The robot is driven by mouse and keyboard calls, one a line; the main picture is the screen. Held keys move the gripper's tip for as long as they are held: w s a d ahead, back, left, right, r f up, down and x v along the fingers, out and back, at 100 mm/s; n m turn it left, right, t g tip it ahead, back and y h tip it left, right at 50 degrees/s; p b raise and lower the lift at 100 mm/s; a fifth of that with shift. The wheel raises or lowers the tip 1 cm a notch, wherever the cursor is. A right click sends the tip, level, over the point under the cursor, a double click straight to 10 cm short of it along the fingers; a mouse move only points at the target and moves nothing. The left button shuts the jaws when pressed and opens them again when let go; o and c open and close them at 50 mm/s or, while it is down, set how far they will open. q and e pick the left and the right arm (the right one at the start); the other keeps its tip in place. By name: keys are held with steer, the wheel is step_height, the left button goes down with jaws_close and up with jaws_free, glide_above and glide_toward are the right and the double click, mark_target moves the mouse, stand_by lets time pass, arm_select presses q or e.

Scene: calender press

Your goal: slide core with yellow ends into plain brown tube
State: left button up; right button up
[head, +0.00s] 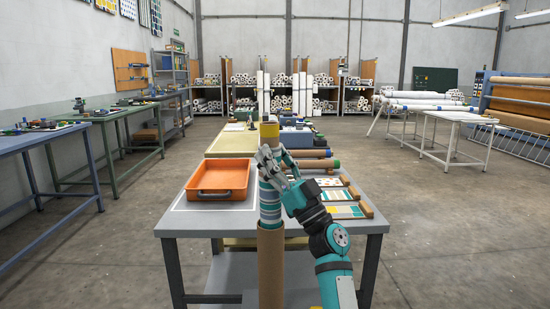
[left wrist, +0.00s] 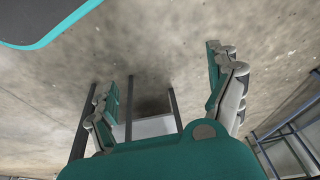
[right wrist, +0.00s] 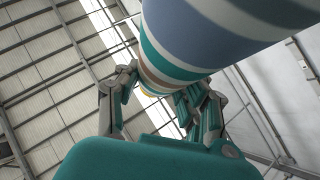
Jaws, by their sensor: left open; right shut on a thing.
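The core (head: 270,203) stands upright in the head view, striped blue, white, teal and brown, with a yellow upper end (head: 269,131). My right gripper (head: 272,160) is shut on the core just below that end. The striped core (right wrist: 215,35) crosses the top of the right wrist view. The plain brown tube (head: 271,265) stands upright directly below, its top meeting the striped part. The core's lower yellow end is hidden; it appears to be within the tube. My left gripper (left wrist: 165,95) is open and empty in the left wrist view, and out of the head view.
A grey table (head: 200,224) stands behind the tube. It bears an orange tray (head: 218,193) at left, and patterned sample boards (head: 342,211) and rolls (head: 318,164) at right. Workbenches line the left wall. A white table (head: 455,117) stands at right. The floor between is clear.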

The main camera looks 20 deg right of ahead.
arm_select(q)
steer(key=v, duration=0.2)
steer(key=shift+s+r+b, duration=0.1)
steer(key=shift+r+b, duration=0.2)
steer(key=shift+r, duration=0.05)
arm_select(e)
steer(key=shift+f, duration=0.15)
arm_select(q)
steer(key=shift+f, duration=0.15)
steer(key=w+d+r+t+h+b, duration=0.1)
steer(key=w+d+r+t+b, duration=0.2)
steer(key=w+r+t, duration=0.2)
steer(key=w+d+r+t+h+b, duration=0.2)
steer(key=w+r+t, duration=0.3)
steer(key=w, duration=0.5)
steer(key=shift+w+d+m+t+b, duration=0.3)
steer(key=shift+d+t+b, duration=0.1)
steer(key=shift+t+b, duration=0.4)
arm_select(e)
steer(key=shift+f, duration=2)
stand_by(1.1)
